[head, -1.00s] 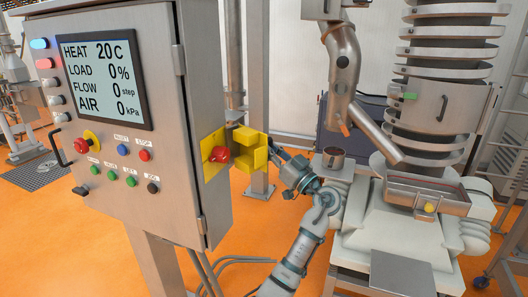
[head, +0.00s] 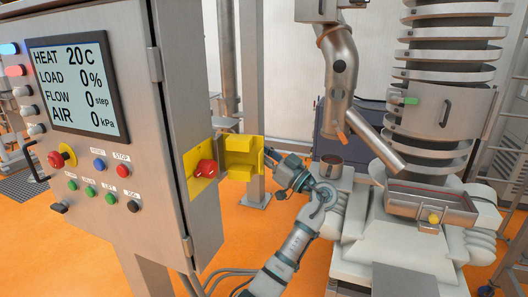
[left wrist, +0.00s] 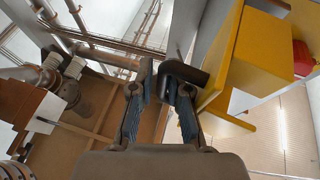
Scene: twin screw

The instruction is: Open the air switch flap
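The yellow flap (head: 241,147) of the air switch stands swung out from the side of the grey cabinet. The red switch knob (head: 206,169) on its yellow plate (head: 194,189) is uncovered. My left gripper (head: 270,157) is at the flap's outer, right-hand side. In the left wrist view the flap (left wrist: 262,55) is at upper right and the red knob (left wrist: 303,58) at the right edge. There, a dark bent handle (left wrist: 190,73) beside the flap reaches between the fingers of my left gripper (left wrist: 163,90), which look closed around it. My right gripper is not in view.
The cabinet (head: 185,110) with display and buttons fills the left. A metal post (head: 254,184) stands behind the flap. A machine with a metal cup (head: 331,167), a tray (head: 402,204) and a ringed column (head: 450,75) stands at right. Orange floor lies between.

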